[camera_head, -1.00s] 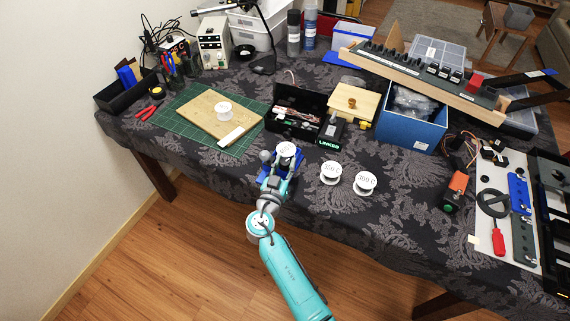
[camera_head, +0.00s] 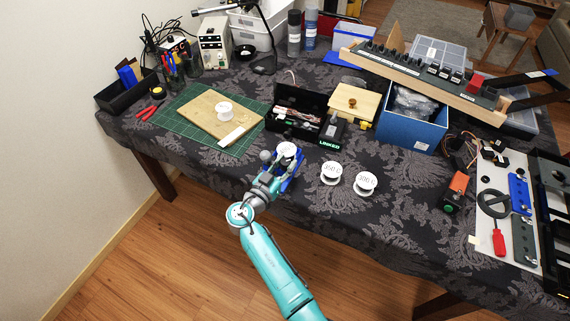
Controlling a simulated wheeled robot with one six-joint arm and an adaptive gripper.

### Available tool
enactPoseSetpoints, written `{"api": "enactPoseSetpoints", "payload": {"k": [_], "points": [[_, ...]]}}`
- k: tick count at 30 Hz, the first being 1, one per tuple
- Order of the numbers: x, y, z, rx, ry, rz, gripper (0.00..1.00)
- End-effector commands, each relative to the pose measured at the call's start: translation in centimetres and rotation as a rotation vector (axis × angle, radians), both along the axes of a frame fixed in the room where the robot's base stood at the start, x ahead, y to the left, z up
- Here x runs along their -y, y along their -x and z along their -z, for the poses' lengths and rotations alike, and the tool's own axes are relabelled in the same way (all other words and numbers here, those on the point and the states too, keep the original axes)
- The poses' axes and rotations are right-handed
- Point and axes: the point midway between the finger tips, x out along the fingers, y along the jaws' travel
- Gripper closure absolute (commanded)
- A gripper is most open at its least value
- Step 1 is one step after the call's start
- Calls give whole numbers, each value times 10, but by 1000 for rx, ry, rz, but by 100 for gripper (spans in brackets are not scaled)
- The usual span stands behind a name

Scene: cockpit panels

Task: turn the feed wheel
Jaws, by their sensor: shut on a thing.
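A small blue device (camera_head: 292,182) stands near the front edge of the table, with a white round spool or wheel (camera_head: 287,149) on top. My gripper (camera_head: 277,168) reaches it from the front left, with its fingers at the device just below the white top. The gripper is shut on a part of this device, which I take to be the feed wheel. The fingers and arm hide most of the gripped part. A grey rounded piece shows at the left of the fingers.
Two white labelled spools, a left one (camera_head: 330,173) and a right one (camera_head: 365,183), stand right of the device. Behind are an open black box (camera_head: 296,118) and a dark LINKED unit (camera_head: 332,131). A green cutting mat (camera_head: 184,131) lies at left. Cloth in front of the spools is clear.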

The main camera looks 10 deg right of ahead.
Motion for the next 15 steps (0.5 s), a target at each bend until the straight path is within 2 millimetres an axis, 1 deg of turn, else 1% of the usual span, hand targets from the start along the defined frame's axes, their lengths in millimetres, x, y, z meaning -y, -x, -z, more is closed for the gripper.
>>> {"api": "enactPoseSetpoints", "payload": {"k": [1, 2, 3, 4, 12, 15], "points": [[0, 0, 0, -1, 0, -1, 60], [0, 0, 0, -1, 0, -1, 52], [0, 0, 0, -1, 0, -1, 43], [0, 0, 0, -1, 0, -1, 39], [0, 0, 0, -1, 1, -1, 39], [-3, 3, 1, -1, 1, -2, 39]]}}
